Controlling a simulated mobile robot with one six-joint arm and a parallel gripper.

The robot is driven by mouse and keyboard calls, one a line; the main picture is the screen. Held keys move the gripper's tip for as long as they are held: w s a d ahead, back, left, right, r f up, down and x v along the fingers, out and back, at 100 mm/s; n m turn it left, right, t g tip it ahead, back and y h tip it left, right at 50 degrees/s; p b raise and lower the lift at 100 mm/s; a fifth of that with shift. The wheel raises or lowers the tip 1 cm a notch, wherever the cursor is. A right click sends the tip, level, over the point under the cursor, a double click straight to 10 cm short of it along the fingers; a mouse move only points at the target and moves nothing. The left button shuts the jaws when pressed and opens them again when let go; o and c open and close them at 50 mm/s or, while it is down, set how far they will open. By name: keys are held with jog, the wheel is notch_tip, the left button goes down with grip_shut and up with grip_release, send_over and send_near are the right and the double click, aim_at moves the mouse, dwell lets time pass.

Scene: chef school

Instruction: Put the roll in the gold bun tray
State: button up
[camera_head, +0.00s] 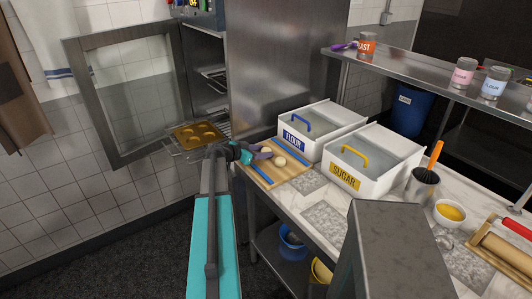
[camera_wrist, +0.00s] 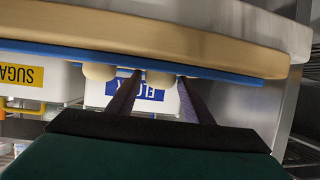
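The gold bun tray (camera_head: 198,128) rests on a rack at the open oven, left of the counter, with several round hollows. Two pale rolls are on the wooden board: one (camera_head: 280,161) lies to the right of my gripper and one (camera_head: 266,150) is right by its fingers. My gripper (camera_head: 262,153) is low over the board. In the upside-down wrist view, my gripper (camera_wrist: 158,80) has its fingers apart, with one roll (camera_wrist: 160,79) between the fingertips and a visible gap at the sides. The other roll (camera_wrist: 98,72) is outside the left finger.
The wooden board (camera_head: 291,173) has blue strips. Behind it stand the flour box (camera_head: 298,142) and sugar box (camera_head: 345,178). The open oven door (camera_head: 100,140) stands left of the tray.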

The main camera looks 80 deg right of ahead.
jog(key=shift+r, duration=0.1)
jog(key=shift+c, duration=0.4)
jog(key=shift+r+b, duration=0.8)
jog(key=shift+r, duration=0.2)
jog(key=shift+w+a+r+b, duration=0.25)
jog(key=shift+w+r+b, duration=0.05)
jog(key=shift+r+b, duration=0.25)
jog(key=w+a+r+b, duration=0.1)
jog(key=w+a+b, duration=0.4)
jog(key=w+a, duration=0.5)
jog(key=shift+w+a+r, duration=0.15)
jog(key=shift+w+r, duration=0.25)
jog(key=shift+w, duration=0.2)
